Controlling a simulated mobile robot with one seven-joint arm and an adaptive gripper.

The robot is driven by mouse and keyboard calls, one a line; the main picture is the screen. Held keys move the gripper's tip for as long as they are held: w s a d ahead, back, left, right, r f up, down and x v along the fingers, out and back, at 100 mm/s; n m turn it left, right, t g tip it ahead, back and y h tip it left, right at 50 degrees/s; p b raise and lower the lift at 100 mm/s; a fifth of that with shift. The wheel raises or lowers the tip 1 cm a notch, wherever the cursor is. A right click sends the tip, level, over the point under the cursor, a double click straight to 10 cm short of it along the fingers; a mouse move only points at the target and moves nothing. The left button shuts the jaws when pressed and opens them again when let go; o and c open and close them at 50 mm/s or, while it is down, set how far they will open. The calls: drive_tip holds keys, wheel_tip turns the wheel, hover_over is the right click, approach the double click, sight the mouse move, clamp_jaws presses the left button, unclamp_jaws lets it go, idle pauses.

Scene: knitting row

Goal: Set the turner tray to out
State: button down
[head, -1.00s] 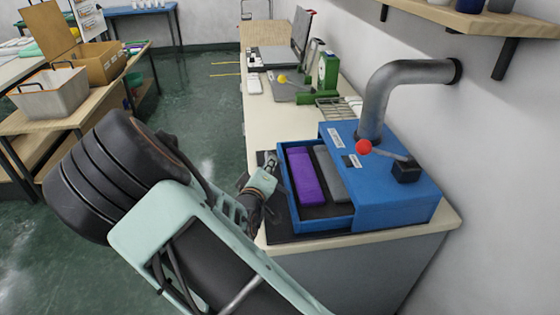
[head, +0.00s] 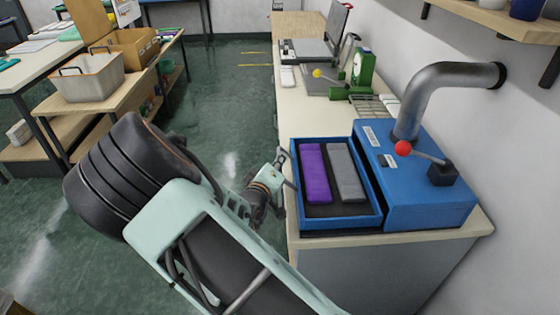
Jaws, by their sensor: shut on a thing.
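The turner tray (head: 341,223) is a blue open drawer with a dark inside, standing well out on the left side of the blue turner box (head: 428,208). A purple bar-shaped piece (head: 316,174) and a grey one (head: 347,172) lie side by side in it. My gripper (head: 285,160) is at the tray's outer left side and is shut, seemingly on the tray's handle. The handle itself is hidden by the fingers. A lever with a red ball (head: 402,148) sits on the box top.
A thick grey pipe (head: 432,87) rises from the box to the wall. A green device (head: 361,68) and a laptop-like machine (head: 315,50) stand farther back on the bench (head: 300,105). A side table with a grey bin (head: 88,80) is at the left. The floor between is clear.

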drive_tip(key=c, duration=2.1)
unclamp_jaws()
drive_tip(key=shift+a, duration=0.4)
drive_tip(key=shift+o, duration=0.4)
drive_tip(key=shift+d, duration=0.1)
drive_tip(key=v, duration=1.2)
